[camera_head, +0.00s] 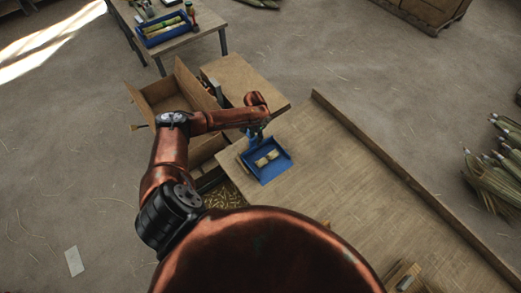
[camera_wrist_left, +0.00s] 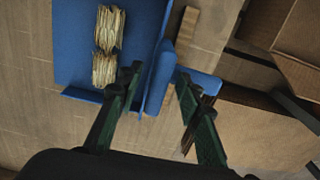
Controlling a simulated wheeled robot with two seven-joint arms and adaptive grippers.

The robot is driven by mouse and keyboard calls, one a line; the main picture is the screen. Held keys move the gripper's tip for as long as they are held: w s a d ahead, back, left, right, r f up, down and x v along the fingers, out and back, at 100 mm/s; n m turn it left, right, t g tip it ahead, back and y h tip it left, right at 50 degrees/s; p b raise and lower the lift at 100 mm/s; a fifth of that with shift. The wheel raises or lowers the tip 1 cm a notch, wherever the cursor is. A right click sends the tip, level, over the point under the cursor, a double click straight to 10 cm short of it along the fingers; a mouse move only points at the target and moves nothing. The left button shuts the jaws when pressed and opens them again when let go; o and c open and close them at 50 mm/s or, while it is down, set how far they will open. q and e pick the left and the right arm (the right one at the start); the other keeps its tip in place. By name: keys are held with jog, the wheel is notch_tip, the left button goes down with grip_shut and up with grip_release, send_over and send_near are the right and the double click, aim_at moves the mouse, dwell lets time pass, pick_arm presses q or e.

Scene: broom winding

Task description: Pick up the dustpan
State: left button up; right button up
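The blue dustpan (camera_head: 265,166) lies on the wooden workbench with pale straw bundles in its pan. In the left wrist view the dustpan (camera_wrist_left: 78,45) fills the upper left, and its short blue handle (camera_wrist_left: 205,83) points right. My left gripper (camera_head: 258,133) is above the dustpan's far-left edge, at the handle end. In the wrist view the left gripper (camera_wrist_left: 159,73) is open, its two green fingers apart with the pan's back edge and handle base between them. Whether the fingers touch the dustpan cannot be told. My right gripper is not in view.
A raised wooden edge (camera_head: 400,178) borders the bench on the right. A side table (camera_head: 185,38) holds a blue tray (camera_head: 148,36).

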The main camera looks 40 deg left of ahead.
pick_arm(q)
jog(key=shift+f, duration=0.35)
jog(key=shift+c, duration=0.3)
grip_shut()
